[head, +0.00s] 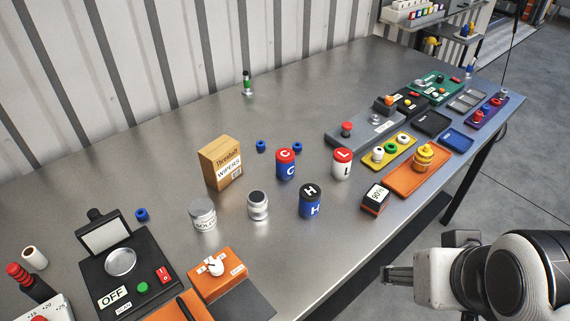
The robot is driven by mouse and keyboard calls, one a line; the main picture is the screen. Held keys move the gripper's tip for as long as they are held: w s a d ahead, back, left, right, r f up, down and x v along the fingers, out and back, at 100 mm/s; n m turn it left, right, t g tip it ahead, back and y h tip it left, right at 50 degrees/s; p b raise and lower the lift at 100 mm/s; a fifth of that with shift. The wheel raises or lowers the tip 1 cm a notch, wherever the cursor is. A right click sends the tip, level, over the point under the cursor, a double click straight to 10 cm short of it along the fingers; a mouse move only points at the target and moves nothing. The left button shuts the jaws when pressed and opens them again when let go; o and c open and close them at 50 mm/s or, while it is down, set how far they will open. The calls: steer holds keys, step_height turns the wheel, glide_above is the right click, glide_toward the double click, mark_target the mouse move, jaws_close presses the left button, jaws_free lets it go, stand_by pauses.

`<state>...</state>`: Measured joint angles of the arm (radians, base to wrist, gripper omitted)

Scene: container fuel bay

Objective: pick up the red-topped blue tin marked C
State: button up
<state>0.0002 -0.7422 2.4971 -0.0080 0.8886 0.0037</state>
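The red-topped blue tin marked C (286,168) stands upright near the middle of the metal table, with a letter on its lid and on its side. A black-topped blue tin marked H (310,205) stands in front of it to the right. A red-topped white tin marked L (342,168) stands to its right. My gripper (390,276) is at the lower right, off the table's front edge, pointing left and well apart from the tins. Its fingers show side-on, so I cannot tell whether they are open.
A cardboard wipers box (221,165) stands left of the C tin. A silver jar (258,206) and a solder tin (203,215) are nearer the front. Small blue rings (261,146) lie behind. An orange tray (408,180) and grey box (362,128) are right. The back left table is mostly clear.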

steer(key=w+d+r+n+t, duration=0.1)
steer(key=w+n+t, duration=0.15)
steer(key=w, duration=1.25)
steer(key=w+r+n+t, duration=0.1)
steer(key=w+r+t, duration=0.15)
steer(key=w, duration=1.15)
steer(key=n+g+y, duration=0.3)
steer(key=n+y, duration=0.4)
steer(key=y, duration=0.4)
glide_toward(291, 159)
steer(key=x, duration=0.4)
steer(key=shift+w, duration=0.3)
steer(key=shift+s+a+f+n, duration=0.15)
steer(key=shift+a+f+n, duration=0.05)
steer(key=shift+f+n, duration=0.05)
